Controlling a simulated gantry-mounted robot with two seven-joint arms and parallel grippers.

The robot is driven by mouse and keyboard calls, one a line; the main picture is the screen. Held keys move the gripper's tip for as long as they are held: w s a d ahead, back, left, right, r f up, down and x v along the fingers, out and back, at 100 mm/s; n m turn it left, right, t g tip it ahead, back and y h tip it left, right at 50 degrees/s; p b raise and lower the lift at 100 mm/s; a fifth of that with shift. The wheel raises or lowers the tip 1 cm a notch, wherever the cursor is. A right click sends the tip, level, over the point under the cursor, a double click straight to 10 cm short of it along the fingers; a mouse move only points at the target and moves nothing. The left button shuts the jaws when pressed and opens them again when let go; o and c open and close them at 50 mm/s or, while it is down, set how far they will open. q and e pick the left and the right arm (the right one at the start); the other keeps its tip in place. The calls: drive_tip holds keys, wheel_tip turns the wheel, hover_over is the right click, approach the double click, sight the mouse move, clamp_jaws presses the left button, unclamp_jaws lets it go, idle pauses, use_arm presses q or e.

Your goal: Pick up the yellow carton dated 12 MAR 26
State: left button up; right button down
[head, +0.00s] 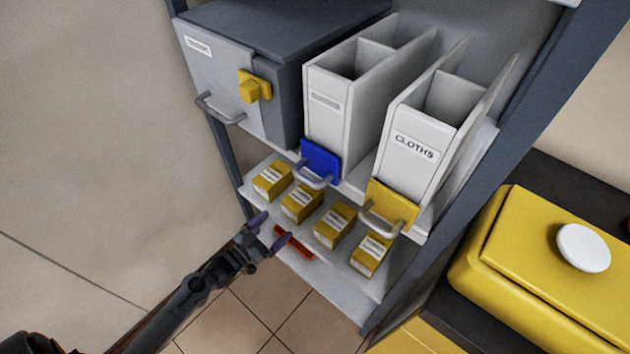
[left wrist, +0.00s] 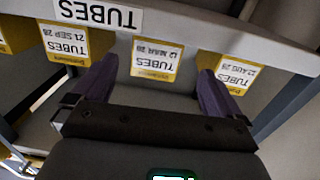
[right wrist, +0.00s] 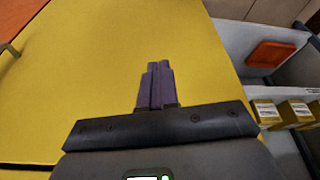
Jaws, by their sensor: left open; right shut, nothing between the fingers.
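Yellow cartons with white labels stand in a row on the low shelf. In the left wrist view the labels are upside down, and the middle carton (left wrist: 155,58) appears to read TUBES, 12 MAR 26. Judging by the order of the row, it is the second carton from the left in the head view (head: 302,203). My left gripper (head: 270,231) is open and empty in front of the shelf. In its wrist view the fingers (left wrist: 158,70) lie either side of the dated carton, apart from it. My right gripper (right wrist: 157,68) is shut and empty over a yellow surface.
Neighbouring cartons in the left wrist view appear dated 21 SEP (left wrist: 66,45) and 12 AUG (left wrist: 229,72). A shelf lip bears a TUBES label (left wrist: 97,13). Above the row hang a blue handle (head: 320,161) and a yellow handle (head: 390,205). A yellow box (head: 535,255) stands at right.

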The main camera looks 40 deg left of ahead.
sight(289, 211)
use_arm(q)
drive_tip(key=w+d+r, duration=0.1)
drive_tip(key=w+r, duration=0.1)
drive_tip(key=w, duration=0.1)
drive_tip(key=shift+d+r, duration=0.4)
drive_tip(key=w, duration=0.1)
drive_tip(key=w+b, duration=0.1)
drive_tip(key=w, duration=0.1)
drive_tip(key=shift+w+a+r+b, duration=0.2)
drive_tip(key=shift+w+a+b, duration=0.1)
drive_tip(key=shift+w, duration=0.05)
drive_tip(key=shift+w+d+f+b, duration=0.25)
drive_tip(key=shift+w+d+b, duration=0.05)
drive_tip(key=shift+b, duration=0.15)
drive_tip(key=w+b, duration=0.2)
drive_tip(key=w, duration=0.2)
drive_tip(key=shift+d+b, duration=0.1)
drive_tip(key=shift+b, duration=0.25)
drive_tip(key=shift+w+r, duration=0.1)
drive_tip(key=shift+w, duration=0.2)
drive_tip(key=shift+d, duration=0.1)
use_arm(e)
drive_tip(key=f, duration=0.2)
drive_tip(key=d+f, duration=0.1)
drive_tip(key=f, duration=0.1)
drive_tip(key=shift+d+f, duration=0.15)
use_arm(q)
drive_tip(key=shift+s, duration=0.1)
